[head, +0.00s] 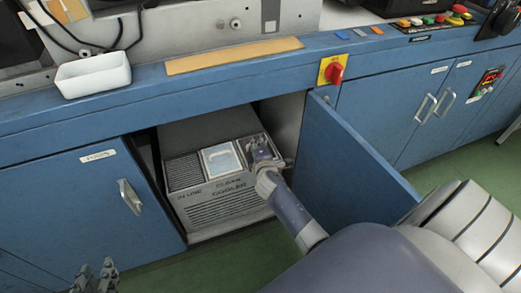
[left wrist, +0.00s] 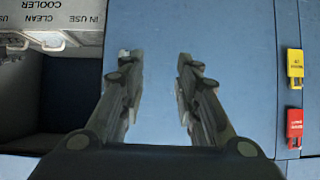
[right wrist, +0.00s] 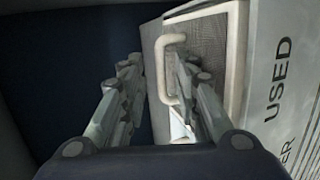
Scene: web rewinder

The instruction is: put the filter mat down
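The cooler (head: 228,208) stands inside the open cabinet, its top divided into bays. A grey mesh filter mat with a pale frame and handle (right wrist: 161,42) lies beside the "USED" lettering in the right wrist view. My right gripper (right wrist: 158,75) is open there, the handle between its fingers and partly hidden by one; I cannot tell whether they touch. In the head view my right gripper (head: 262,150) covers the cooler's right bay. A pale-framed panel (head: 222,159) shows in the middle bay. My left gripper (head: 95,276) is open and empty; its fingers show in the left wrist view (left wrist: 157,75).
The open blue cabinet door (head: 350,170) stands right of my right arm. A closed cabinet door (head: 85,205) is at the left. Yellow and red tags (left wrist: 294,68) show in the left wrist view.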

